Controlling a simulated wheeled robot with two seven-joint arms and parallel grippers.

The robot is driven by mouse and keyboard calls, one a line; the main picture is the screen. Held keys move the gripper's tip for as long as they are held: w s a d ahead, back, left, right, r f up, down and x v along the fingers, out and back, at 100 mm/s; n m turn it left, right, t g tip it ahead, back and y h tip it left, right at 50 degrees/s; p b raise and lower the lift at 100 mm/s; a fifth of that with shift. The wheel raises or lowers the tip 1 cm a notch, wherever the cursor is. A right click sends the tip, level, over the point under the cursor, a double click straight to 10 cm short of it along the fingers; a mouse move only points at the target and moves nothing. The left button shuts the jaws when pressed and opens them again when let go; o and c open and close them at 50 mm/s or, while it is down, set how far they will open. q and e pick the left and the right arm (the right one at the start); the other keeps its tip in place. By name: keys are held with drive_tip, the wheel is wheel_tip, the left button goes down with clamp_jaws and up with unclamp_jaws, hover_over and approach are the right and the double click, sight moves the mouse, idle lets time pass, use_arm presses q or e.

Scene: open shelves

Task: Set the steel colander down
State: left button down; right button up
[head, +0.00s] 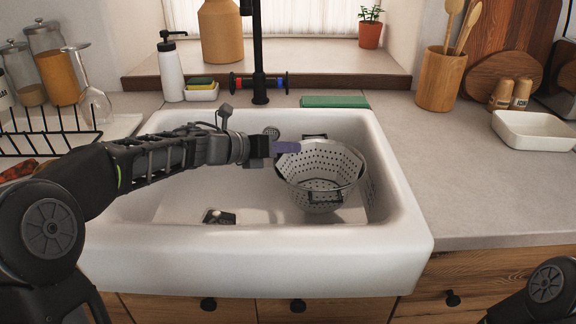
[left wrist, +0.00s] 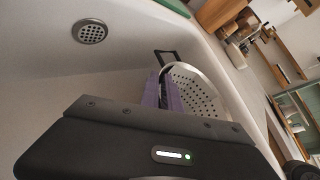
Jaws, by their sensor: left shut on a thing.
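The steel colander (head: 320,172) is a perforated metal bowl with dark handles, in the right half of the white sink (head: 270,270) in the head view. It hangs slightly tilted inside the basin; I cannot tell whether it touches the bottom. My left gripper (head: 287,148) reaches in from the left and is shut on the colander's left rim. In the left wrist view the purple fingers (left wrist: 165,95) meet the rim of the colander (left wrist: 195,90), which is partly hidden behind the gripper. My right gripper is out of view; only part of my right arm shows at lower right.
The black faucet (head: 260,60) stands behind the sink. A glass (head: 92,95) and a dark rack (head: 45,135) are at left. A soap bottle (head: 170,70) and sponge dish (head: 201,92) stand behind. A white tray (head: 535,132) sits at right; the counter before it is clear.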

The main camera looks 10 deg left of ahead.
sight(288, 164)
use_arm(q)
drive_tip(key=shift+f+b, duration=0.75)
drive_tip(key=shift+f, duration=1.55)
drive_tip(key=shift+f, duration=0.15)
drive_tip(key=c, duration=1.5)
unclamp_jaws()
drive_tip(key=shift+c, duration=0.2)
drive_tip(key=shift+r, duration=0.2)
drive_tip(key=p+v, duration=0.1)
drive_tip(key=v, duration=1.1)
